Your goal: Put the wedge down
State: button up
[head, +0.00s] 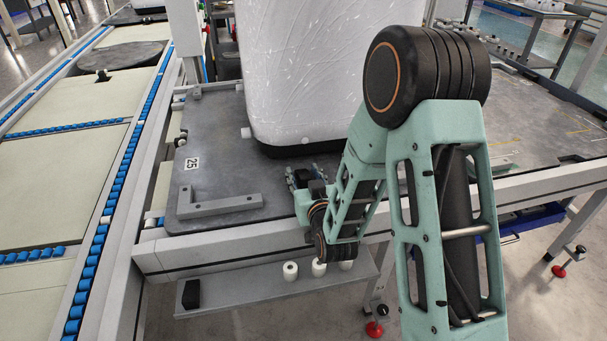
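My gripper (303,178) is at the end of my green arm, low over the grey table plate (232,155), just in front of the tall white rounded object (300,70). It is small and partly hidden by my own wrist. I cannot tell whether its fingers are open or shut, or whether a wedge is between them. A small dark shape shows at the fingers, but I cannot tell it from the gripper itself. A black block (191,294) stands at the left end of the low front shelf; I cannot tell whether it is a wedge.
A grey L-shaped bracket (215,205) is fixed or lying on the plate's front left. The low shelf (245,290) also holds several white cylinders (290,271). A conveyor with blue rollers (100,240) runs along the left. The plate is bare between bracket and white object.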

aim_at(307, 180)
jog(key=shift+r, duration=0.2)
jog(key=p+v, duration=0.1)
jog(key=v, duration=0.5)
jog(key=shift+s, duration=0.15)
jog(key=shift+s+r+p, duration=0.1)
jog(key=shift+r+p, duration=0.15)
jog(key=shift+p, duration=0.75)
jog(key=shift+d+p, duration=0.1)
jog(key=shift+p, duration=0.45)
jog(key=p+v, duration=0.2)
jog(key=p, duration=0.4)
jog(key=shift+s, duration=0.3)
jog(key=shift+p+v, duration=1.25)
jog(key=shift+v, duration=0.15)
jog(key=shift+d+f, duration=0.1)
jog(key=shift+f, duration=0.15)
